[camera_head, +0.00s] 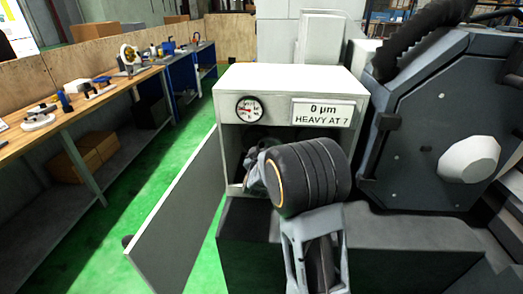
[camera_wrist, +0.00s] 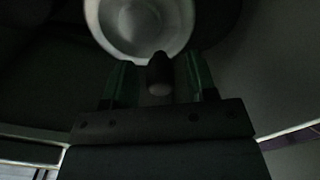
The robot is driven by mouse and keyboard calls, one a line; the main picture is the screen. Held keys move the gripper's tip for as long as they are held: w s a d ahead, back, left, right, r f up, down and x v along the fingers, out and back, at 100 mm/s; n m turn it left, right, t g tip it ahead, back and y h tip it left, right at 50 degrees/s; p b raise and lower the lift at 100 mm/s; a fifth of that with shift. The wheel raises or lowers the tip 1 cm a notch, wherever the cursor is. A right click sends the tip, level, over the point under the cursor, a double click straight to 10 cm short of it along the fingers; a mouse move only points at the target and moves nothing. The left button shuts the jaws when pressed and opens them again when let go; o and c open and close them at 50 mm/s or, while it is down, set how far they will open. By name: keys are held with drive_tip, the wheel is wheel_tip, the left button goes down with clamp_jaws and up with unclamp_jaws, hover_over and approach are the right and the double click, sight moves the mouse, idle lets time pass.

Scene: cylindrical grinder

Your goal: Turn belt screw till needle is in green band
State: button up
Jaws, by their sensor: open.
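A round dial gauge (camera_head: 249,109) with a white face sits on the front of the white cabinet (camera_head: 290,80). A red mark shows on its face, but the needle and green band are too small to read. My arm reaches into the cabinet's open front and hides most of the inside, and my gripper is hard to make out there. In the wrist view my gripper (camera_wrist: 158,62) is open, with a finger on each side of a dark rounded knob (camera_wrist: 159,75), perhaps the belt screw. A pale round part (camera_wrist: 138,22) lies beyond it. I cannot tell whether the fingers touch the knob.
The cabinet door (camera_head: 180,205) hangs open to the left. A large dark machine housing (camera_head: 440,110) stands close on the right. A workbench (camera_head: 70,115) runs along the left, with clear green floor between.

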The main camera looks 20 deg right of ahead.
drive_tip(key=c, duration=0.9)
drive_tip(key=shift+m+b, duration=0.4)
drive_tip(key=shift+b, duration=0.2)
drive_tip(key=m+b, duration=0.2)
drive_tip(key=shift+s+d+b, duration=0.2)
drive_tip(key=shift+d+b, duration=0.05)
drive_tip(key=shift+b, duration=0.15)
drive_tip(key=m+b, duration=0.3)
drive_tip(key=d+r+m+b, duration=0.1)
drive_tip(key=m+b, duration=0.1)
drive_tip(key=shift+s+d, duration=0.1)
drive_tip(key=shift+s, duration=0.25)
drive_tip(key=shift+r+b, duration=0.1)
drive_tip(key=shift+b, duration=0.25)
drive_tip(key=o, duration=0.9)
